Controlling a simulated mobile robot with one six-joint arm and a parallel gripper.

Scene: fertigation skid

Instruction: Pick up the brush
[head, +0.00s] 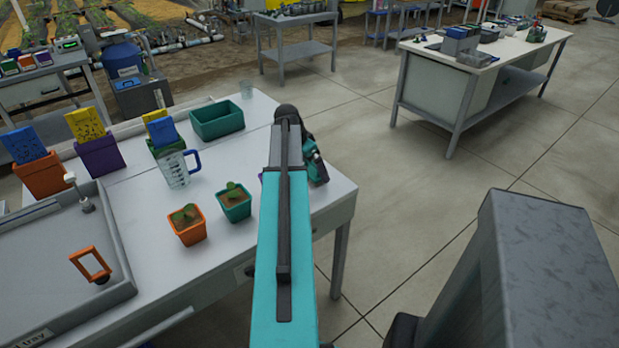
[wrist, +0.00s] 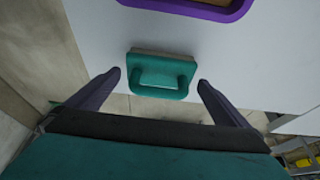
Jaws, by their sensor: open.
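The brush (wrist: 160,76) is a teal block with a loop handle and a tan strip along its far edge. It lies on the pale tabletop (wrist: 95,30) near the table's edge in the wrist view. My gripper (wrist: 159,78) is open, with one dark finger to the left of the brush and one to the right. Gaps show on both sides, and the fingers do not appear to touch it. In the head view my arm covers this part of the table, and I cannot make out the brush there.
A purple container (wrist: 190,10) stands just beyond the brush. An orange pot (head: 187,226) and a teal pot (head: 234,203) with seedlings stand left of my arm. A measuring jug (head: 177,170), a green bin (head: 216,120) and a grey tray (head: 122,262) share the table. Floor lies right.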

